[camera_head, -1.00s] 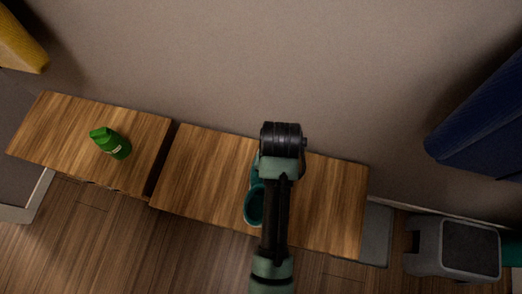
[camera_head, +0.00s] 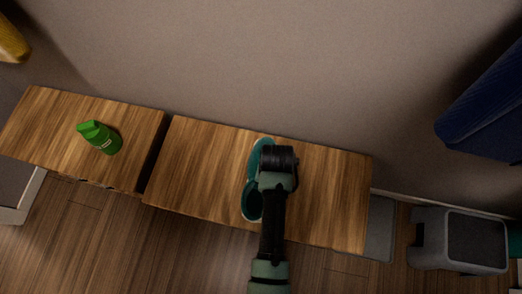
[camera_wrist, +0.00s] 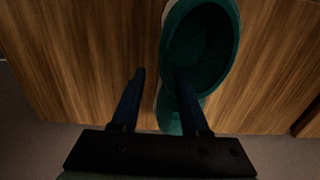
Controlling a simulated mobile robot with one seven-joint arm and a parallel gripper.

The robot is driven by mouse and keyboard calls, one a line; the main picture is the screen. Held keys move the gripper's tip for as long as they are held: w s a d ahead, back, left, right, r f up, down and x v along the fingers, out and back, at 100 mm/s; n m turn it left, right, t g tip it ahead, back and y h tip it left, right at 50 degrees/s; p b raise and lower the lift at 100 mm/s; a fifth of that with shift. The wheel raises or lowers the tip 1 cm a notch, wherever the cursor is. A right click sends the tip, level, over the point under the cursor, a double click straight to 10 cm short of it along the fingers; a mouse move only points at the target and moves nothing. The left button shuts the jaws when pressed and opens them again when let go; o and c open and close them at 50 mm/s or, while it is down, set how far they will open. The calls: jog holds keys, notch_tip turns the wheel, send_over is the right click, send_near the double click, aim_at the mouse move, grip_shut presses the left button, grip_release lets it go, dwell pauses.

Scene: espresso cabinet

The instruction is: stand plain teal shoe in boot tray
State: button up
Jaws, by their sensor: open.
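A plain teal shoe (camera_head: 250,201) lies on the right wooden bench top, partly hidden under my arm in the head view. In the wrist view the teal shoe (camera_wrist: 203,45) shows its dark opening at the top and a narrower part running down between and behind my fingers. My gripper (camera_wrist: 160,73) is open above the bench. Its left finger is over bare wood beside the shoe, and its right finger overlaps the shoe in the picture; contact cannot be told. A flat grey piece (camera_head: 380,230) on the floor right of the bench may be the boot tray.
A green bottle-like object (camera_head: 101,138) stands on the left bench top (camera_head: 50,120), across a narrow gap. A grey step stool (camera_head: 458,240) stands on the floor at right. Dark blue fabric (camera_head: 490,110) hangs at upper right. The bench right of my arm is clear.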

grip_shut()
dwell(1.4)
